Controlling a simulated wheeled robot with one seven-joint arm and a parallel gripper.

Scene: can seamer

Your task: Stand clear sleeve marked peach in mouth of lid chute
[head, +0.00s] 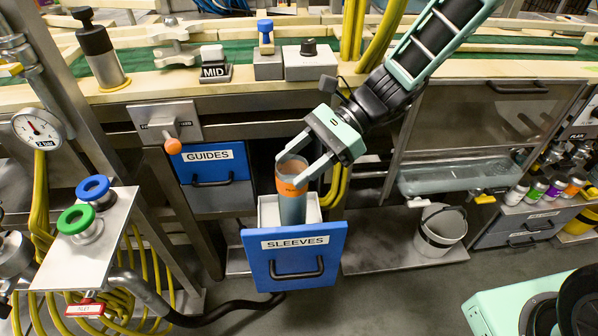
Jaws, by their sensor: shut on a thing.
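My gripper (306,166) is shut on a clear sleeve with an orange band (291,176), its fingers around the upper part. The sleeve is upright, and its lower part is inside the open blue drawer labelled SLEEVES (293,258). The writing on the orange band is too small to read. I cannot tell whether the sleeve's bottom touches the drawer floor. I cannot pick out the lid chute with certainty in this view.
A closed blue drawer labelled GUIDES (208,162) is left of the sleeve. Yellow hoses (336,187) hang close behind my gripper. A lever with an orange knob (172,146) is at upper left. A grey bucket (440,229) stands at right. Several small cans (537,190) line the far right.

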